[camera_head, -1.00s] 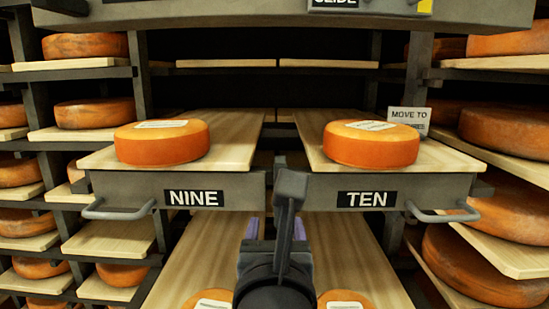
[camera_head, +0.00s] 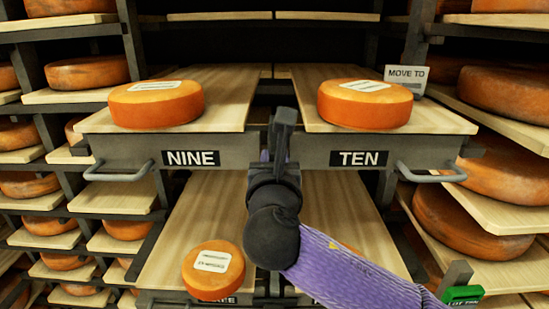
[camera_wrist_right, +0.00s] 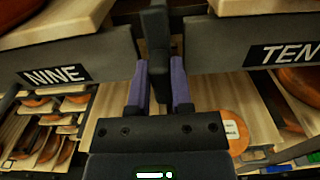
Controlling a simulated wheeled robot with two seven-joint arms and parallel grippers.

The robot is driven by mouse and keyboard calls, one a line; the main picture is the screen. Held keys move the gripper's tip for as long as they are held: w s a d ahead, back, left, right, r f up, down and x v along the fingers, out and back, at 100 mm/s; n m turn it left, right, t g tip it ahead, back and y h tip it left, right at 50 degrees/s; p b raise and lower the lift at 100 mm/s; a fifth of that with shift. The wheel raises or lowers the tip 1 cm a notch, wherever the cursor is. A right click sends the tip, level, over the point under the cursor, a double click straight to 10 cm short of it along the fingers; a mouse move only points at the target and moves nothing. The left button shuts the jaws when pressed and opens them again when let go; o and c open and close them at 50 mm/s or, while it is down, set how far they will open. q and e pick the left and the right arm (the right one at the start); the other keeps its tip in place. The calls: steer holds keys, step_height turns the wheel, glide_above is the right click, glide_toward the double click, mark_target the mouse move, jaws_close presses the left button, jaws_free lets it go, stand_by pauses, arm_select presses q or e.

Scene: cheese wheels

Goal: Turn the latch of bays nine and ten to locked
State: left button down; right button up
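The latch (camera_head: 284,128) is a dark upright bar between the shelf fronts of bay nine (camera_head: 198,158) and bay ten (camera_head: 359,158). Its upper end stands almost upright in the head view. My right gripper (camera_wrist_right: 160,82) is at the latch. In the right wrist view its purple fingers lie on either side of the dark latch bar (camera_wrist_right: 157,38), close to it. I cannot tell whether they press on it. In the head view my dark wrist hides the lower latch and most of the fingers. My left gripper is out of view.
Orange cheese wheels sit on the boards of bay nine (camera_head: 156,103) and bay ten (camera_head: 365,104). Metal handles (camera_head: 118,173) stick out from the fronts. A "MOVE TO" card (camera_head: 406,80) stands at right. Another wheel (camera_head: 213,270) lies on the shelf below.

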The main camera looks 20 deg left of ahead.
jaws_close()
steer(key=m, duration=0.4)
steer(key=shift+d, duration=0.2)
steer(key=m, duration=0.3)
steer(key=m+b, duration=0.1)
steer(key=shift+w+d+f+m, duration=0.1)
steer(key=shift+d+f+m, duration=0.1)
steer(key=shift+d+m, duration=0.1)
steer(key=m, duration=0.6)
steer(key=f+m+b, duration=0.1)
steer(key=m, duration=0.2)
steer(key=shift+d, duration=0.1)
steer(key=shift+m, duration=0.3)
steer(key=o, duration=0.7)
jaws_free()
steer(key=shift+c, duration=0.2)
